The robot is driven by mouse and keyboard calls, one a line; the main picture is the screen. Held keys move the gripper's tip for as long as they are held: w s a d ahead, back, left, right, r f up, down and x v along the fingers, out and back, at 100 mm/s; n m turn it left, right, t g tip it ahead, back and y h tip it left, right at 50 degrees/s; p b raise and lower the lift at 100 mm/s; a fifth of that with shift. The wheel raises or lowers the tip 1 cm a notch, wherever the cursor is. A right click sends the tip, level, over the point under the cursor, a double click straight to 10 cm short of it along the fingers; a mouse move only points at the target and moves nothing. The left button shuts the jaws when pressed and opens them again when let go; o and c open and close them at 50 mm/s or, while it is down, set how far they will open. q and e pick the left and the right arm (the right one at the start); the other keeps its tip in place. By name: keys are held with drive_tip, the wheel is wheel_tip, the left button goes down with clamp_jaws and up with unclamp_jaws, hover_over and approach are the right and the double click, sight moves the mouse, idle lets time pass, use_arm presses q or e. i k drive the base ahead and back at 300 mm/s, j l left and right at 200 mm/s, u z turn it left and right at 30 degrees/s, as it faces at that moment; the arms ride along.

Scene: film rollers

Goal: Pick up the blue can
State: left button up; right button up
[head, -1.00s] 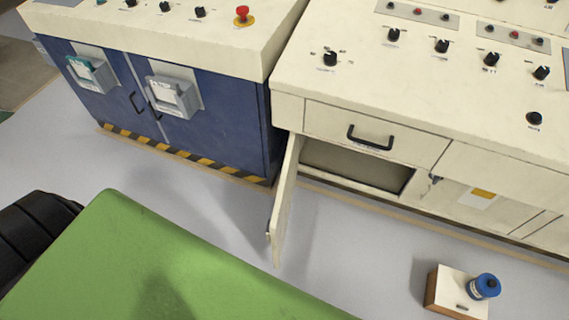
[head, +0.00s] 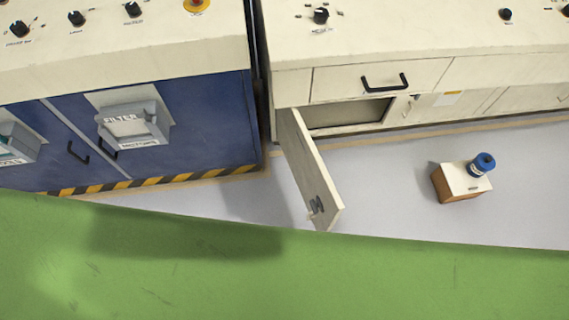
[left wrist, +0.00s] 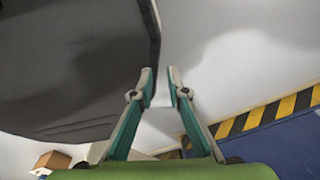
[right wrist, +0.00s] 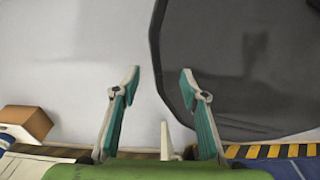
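My right gripper (right wrist: 160,78) is open and empty. My left gripper (left wrist: 160,80) is empty, its fingertips a narrow gap apart. Neither gripper shows in the head view, and both are away from the can.
A cream cabinet with an open door (head: 312,175) stands behind and left of the box. A blue cabinet (head: 200,125) with a striped base is at left. My green body covers the bottom of the head view. Grey floor around the box is clear.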

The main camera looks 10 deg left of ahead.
sight(472, 168)
drive_tip(key=z, duration=1.6)
drive_tip(key=i+l+z, duration=0.1)
drive_tip(key=i+l, duration=0.8)
drive_tip(key=l, duration=0.2)
drive_tip(key=l+z, duration=0.05)
